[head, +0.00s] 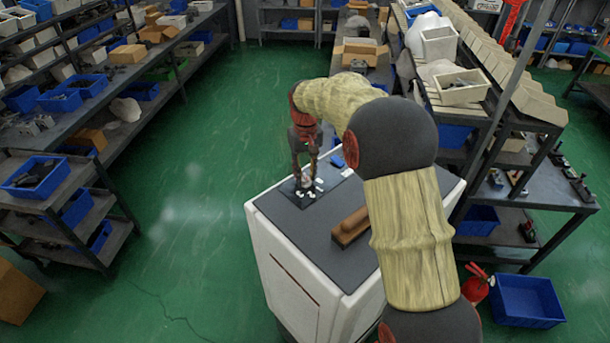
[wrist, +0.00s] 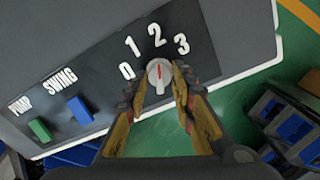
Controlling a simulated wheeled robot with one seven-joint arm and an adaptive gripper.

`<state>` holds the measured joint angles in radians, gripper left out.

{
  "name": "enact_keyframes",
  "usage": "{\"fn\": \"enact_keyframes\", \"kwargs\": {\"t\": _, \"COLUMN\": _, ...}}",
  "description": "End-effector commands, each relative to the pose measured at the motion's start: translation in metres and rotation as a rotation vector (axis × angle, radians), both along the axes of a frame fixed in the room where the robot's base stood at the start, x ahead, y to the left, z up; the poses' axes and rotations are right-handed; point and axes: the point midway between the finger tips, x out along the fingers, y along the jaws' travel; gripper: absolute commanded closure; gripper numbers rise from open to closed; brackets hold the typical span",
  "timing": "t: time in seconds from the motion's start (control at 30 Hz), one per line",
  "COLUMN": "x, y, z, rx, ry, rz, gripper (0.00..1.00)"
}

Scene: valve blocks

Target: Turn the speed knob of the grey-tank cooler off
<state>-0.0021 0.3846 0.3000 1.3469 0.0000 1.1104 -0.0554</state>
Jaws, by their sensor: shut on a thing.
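The cooler (head: 265,235) is a white cabinet with a dark grey top. Its dark control panel (wrist: 100,75) carries the white marks 0, 1, 2 and 3 in an arc around a small round pale speed knob (wrist: 159,75). The knob's red pointer line faces up in the wrist view, toward the 2. My gripper (wrist: 160,85) has one finger on each side of the knob and is shut on it. In the head view my gripper (head: 304,180) reaches down onto the panel, and its fingers largely hide the knob there.
A green switch (wrist: 39,130) marked PUMP and a blue switch (wrist: 80,110) marked SWING sit left of the knob. A brown block (head: 350,227) lies on the cooler's top. Shelves (head: 75,130) stand left and loaded benches right. Green floor (head: 200,210) is open to the left.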

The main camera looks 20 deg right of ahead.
Motion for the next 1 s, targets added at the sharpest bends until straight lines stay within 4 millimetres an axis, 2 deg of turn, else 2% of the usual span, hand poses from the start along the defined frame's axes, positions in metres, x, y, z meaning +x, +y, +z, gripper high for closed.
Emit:
{"fn": "enact_keyframes", "kwargs": {"t": 0.6, "x": 0.0003, "y": -0.0022, "z": 0.0007, "rx": 0.001, "ry": -0.003, "rz": -0.552, "gripper": 1.0}}
{"fn": "enact_keyframes", "kwargs": {"t": 1.0, "x": -0.0002, "y": -0.0026, "z": 0.0008, "rx": 0.001, "ry": -0.002, "rz": -0.74, "gripper": 1.0}}
